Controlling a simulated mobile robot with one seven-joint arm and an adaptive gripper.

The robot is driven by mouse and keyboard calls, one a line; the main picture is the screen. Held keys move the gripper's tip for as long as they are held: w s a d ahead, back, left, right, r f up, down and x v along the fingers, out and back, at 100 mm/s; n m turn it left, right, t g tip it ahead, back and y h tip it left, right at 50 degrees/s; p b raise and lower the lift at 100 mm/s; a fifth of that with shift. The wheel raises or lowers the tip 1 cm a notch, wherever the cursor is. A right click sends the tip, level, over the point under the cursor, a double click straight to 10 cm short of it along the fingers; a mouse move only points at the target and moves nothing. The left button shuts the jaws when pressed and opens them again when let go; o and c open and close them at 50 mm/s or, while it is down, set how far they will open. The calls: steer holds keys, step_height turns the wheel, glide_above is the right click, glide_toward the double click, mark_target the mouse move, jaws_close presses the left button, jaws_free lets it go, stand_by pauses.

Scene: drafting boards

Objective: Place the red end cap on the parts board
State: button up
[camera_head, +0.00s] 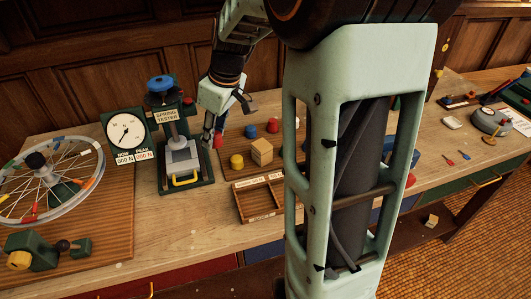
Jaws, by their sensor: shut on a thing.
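My gripper (213,130) is at the left edge of a brown board (225,153), just right of the spring tester. It is shut on a small red piece (218,141), which looks like the red end cap and is partly hidden by the fingers. I cannot tell whether the piece touches the board. On the board stand a blue cap (250,131), another red cap (273,125), a yellow cap (237,161) and a wooden cube (262,152). The board's right part is hidden behind my arm.
The spring tester (180,158) stands close to the left of my gripper, with a round dial (125,131) beside it. A wheel (45,180) lies at the far left. A wooden divided tray (243,205) sits in front of the board. Small tools lie at the right.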

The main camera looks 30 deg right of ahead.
steer(key=shift+w+d+n+y+b, duration=0.35)
steer(key=shift+d+n+b, duration=0.2)
steer(key=shift+n+b, duration=0.55)
steer(key=shift+w+d+r+n+g, duration=0.1)
steer(key=shift+d+r+n+g, duration=0.2)
steer(key=shift+n, duration=0.4)
steer(key=p, duration=0.3)
glide_above(225, 139)
steer(key=s, duration=0.1)
steer(key=shift+m, duration=0.3)
steer(key=f, duration=0.9)
steer(key=shift+s+d, duration=0.2)
steer(key=shift+d, duration=0.2)
steer(key=shift+w+f, duration=0.25)
steer(key=shift+f, duration=1.6)
